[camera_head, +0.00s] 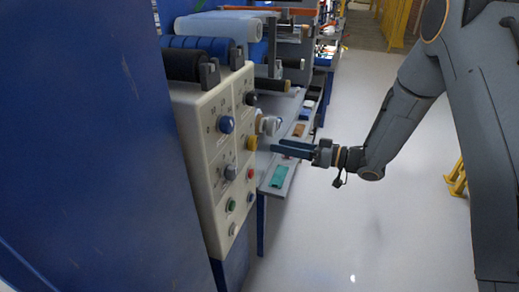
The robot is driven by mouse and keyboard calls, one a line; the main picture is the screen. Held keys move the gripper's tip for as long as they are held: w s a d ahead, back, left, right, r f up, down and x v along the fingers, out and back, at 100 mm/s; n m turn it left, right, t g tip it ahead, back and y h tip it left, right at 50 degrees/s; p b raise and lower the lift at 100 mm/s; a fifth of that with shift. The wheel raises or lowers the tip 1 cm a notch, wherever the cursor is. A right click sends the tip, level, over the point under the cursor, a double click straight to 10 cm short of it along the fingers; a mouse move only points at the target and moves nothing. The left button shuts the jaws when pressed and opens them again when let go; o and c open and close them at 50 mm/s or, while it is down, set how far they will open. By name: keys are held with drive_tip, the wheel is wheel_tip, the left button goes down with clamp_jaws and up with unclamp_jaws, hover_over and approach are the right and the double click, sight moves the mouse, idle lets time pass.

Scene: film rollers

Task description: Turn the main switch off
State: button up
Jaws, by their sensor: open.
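A cream control panel (205,165) stands at the left centre in the head view, its face turned toward the right. It carries a blue knob (226,124), a grey knob (230,172), a black knob (251,99) and a yellow knob (252,142). Lower down are a red button (250,174) and a green button (232,205). The labels are too small to read, so I cannot tell which control is the main switch. My gripper (275,148) is open and empty, its dark fingers pointing left toward the panel, apart from the yellow knob.
Rollers (200,43) lie above and behind the panel. A grey bench (270,158) with small coloured items extends behind it. A large blue surface (80,160) fills the left. The pale floor (340,240) is clear. A yellow frame (457,180) stands at the right.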

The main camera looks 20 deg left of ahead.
sight(256, 144)
drive_tip(key=shift+g+y, duration=0.4)
drive_tip(key=a, duration=0.2)
drive_tip(key=a+p, duration=0.1)
drive_tip(key=a, duration=0.5)
drive_tip(key=shift+s+a+f+p, duration=0.1)
drive_tip(key=shift+s+p, duration=0.2)
drive_tip(key=shift+s, duration=0.05)
drive_tip(key=c, duration=1)
drive_tip(key=shift+n, duration=0.3)
drive_tip(key=shift+c, duration=0.2)
